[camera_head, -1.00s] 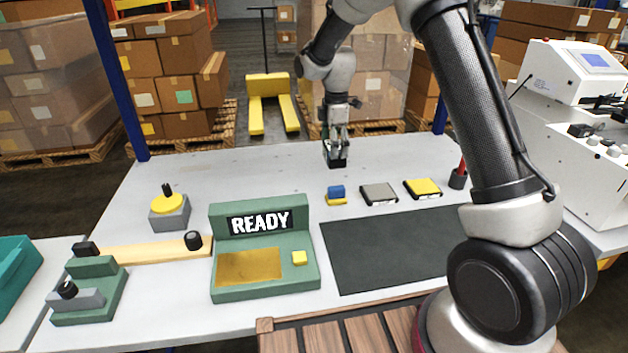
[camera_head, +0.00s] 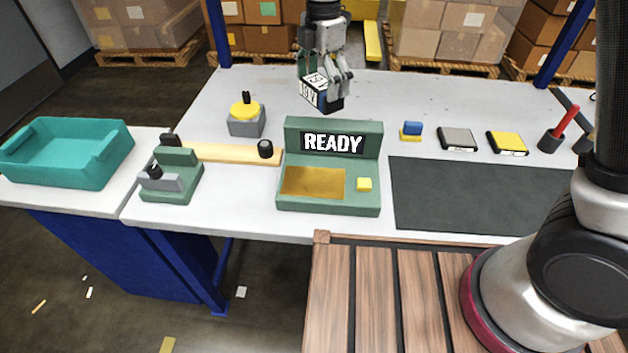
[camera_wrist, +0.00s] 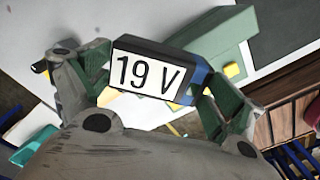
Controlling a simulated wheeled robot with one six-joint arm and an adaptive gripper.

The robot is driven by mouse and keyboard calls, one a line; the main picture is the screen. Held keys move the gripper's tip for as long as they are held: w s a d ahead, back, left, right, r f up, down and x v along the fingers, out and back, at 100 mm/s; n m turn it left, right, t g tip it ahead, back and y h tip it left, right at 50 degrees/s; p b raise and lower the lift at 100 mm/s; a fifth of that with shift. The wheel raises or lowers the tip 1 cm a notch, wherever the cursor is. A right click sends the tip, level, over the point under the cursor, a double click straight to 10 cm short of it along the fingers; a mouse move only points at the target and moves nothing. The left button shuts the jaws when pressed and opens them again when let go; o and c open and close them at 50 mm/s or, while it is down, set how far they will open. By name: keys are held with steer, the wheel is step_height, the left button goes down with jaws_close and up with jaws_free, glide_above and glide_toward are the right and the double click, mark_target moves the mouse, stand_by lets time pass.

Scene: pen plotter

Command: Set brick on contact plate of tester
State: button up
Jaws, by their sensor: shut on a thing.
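My gripper (camera_head: 326,82) is shut on a dark brick (camera_head: 322,94) with a white label. In the wrist view the brick (camera_wrist: 150,76) reads "19 V" and has a blue end, and it sits between the green finger pads. The green tester (camera_head: 332,202) stands on the table with a "READY" display and a yellow button (camera_head: 364,184). Its brass contact plate (camera_head: 312,182) is bare. The gripper holds the brick in the air, above and behind the tester in the head view. In the wrist view the brick hides part of the tester (camera_wrist: 228,42).
A yellow-knobbed grey block (camera_head: 246,122) and a green clamp fixture (camera_head: 172,178) with a wooden bar are left of the tester. A teal bin (camera_head: 68,150) is far left.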

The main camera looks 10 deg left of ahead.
steer(key=s+f+n, duration=0.2)
steer(key=s+n, duration=0.8)
steer(key=s, duration=0.4)
steer(key=f, duration=0.9)
steer(key=shift+a+f, duration=0.2)
steer(key=shift+f, duration=0.15)
steer(key=o, duration=0.9)
steer(key=shift+f, duration=0.15)
steer(key=shift+o, duration=0.7)
